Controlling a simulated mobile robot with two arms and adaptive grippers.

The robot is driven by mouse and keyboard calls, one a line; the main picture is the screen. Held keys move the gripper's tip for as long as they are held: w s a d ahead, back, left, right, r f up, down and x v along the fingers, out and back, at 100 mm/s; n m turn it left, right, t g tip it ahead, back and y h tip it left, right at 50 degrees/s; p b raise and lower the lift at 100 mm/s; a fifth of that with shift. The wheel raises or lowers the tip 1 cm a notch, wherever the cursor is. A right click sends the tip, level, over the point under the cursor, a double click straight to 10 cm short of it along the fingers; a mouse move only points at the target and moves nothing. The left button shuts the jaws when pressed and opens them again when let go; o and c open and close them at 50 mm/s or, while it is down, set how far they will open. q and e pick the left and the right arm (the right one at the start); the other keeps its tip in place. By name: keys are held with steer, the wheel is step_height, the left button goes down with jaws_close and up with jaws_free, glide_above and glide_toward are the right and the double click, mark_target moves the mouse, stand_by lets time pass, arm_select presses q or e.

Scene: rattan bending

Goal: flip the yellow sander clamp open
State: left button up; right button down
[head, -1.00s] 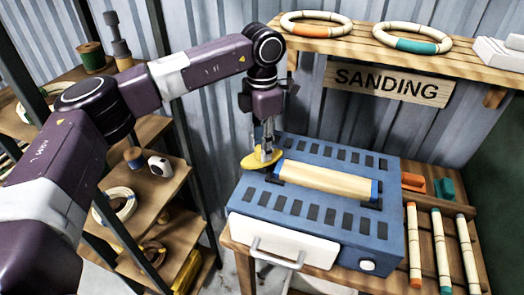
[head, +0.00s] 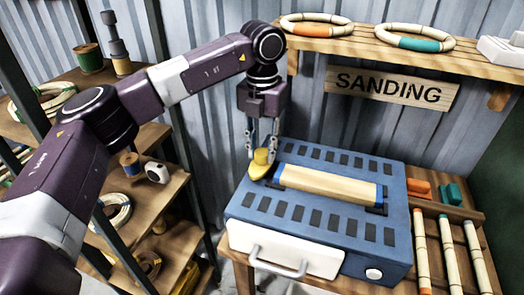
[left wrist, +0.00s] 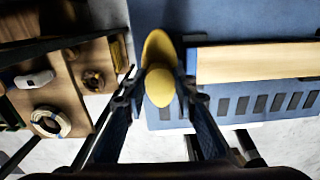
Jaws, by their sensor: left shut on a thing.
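The blue sander (head: 232,203) stands on a wooden bench, with a pale rattan piece (head: 325,184) lying across its top. The yellow clamp (head: 260,168) is at the sander's left end, beside the end of the rattan. My left gripper (head: 262,152) points down from above with its fingers on either side of the clamp's raised yellow part. In the left wrist view, the clamp (left wrist: 160,48) shows as a long yellow shape with a rounded knob between the fingertips (left wrist: 160,86). Its pivot is hidden. My right gripper is not in view.
A white drawer front with a metal handle (head: 278,262) is on the sander's near side. Several rattan sticks (head: 449,256) lie on the right. A shelf with rings (head: 413,44) hangs above the SANDING sign (head: 388,88). Shelves with spools (head: 130,163) stand at left.

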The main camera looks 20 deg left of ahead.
arm_select(q)
steer(key=shift+n, duration=0.3)
steer(key=o, duration=1.2)
steer(key=shift+c, duration=0.2)
